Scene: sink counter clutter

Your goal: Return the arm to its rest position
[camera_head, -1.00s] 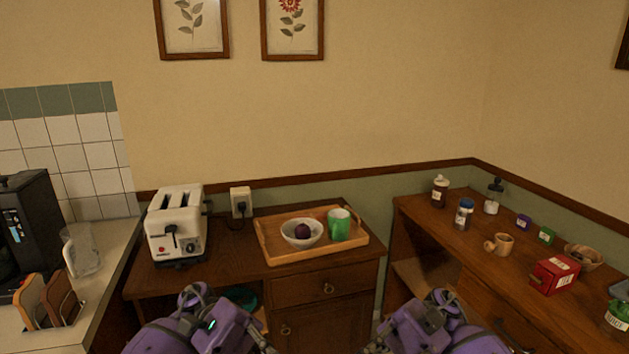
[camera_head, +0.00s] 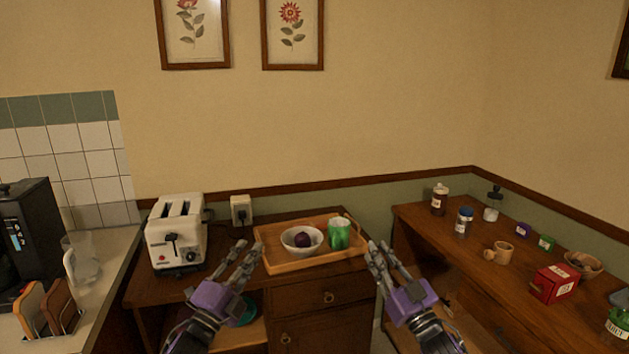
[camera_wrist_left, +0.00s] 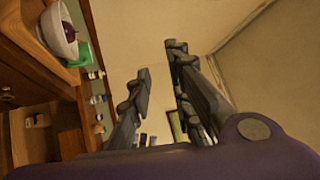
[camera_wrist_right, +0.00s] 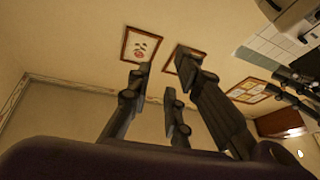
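In the head view my left gripper (camera_head: 247,250) points up and forward in front of the sideboard, left of the wooden tray. Its fingers stand apart with nothing between them, as the left wrist view (camera_wrist_left: 158,62) also shows. My right gripper (camera_head: 377,248) mirrors it, just right of the tray in the picture. Its fingers are also apart and empty in the right wrist view (camera_wrist_right: 160,68). Both arms rise from the bottom edge of the head view.
The tray (camera_head: 290,267) on the sideboard holds a white bowl (camera_head: 301,249) with a dark purple round thing (camera_head: 302,240), and a green mug (camera_head: 339,233). A toaster (camera_head: 176,237) stands left. The right counter carries jars, a wooden mug (camera_head: 499,252) and a red box (camera_head: 554,283).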

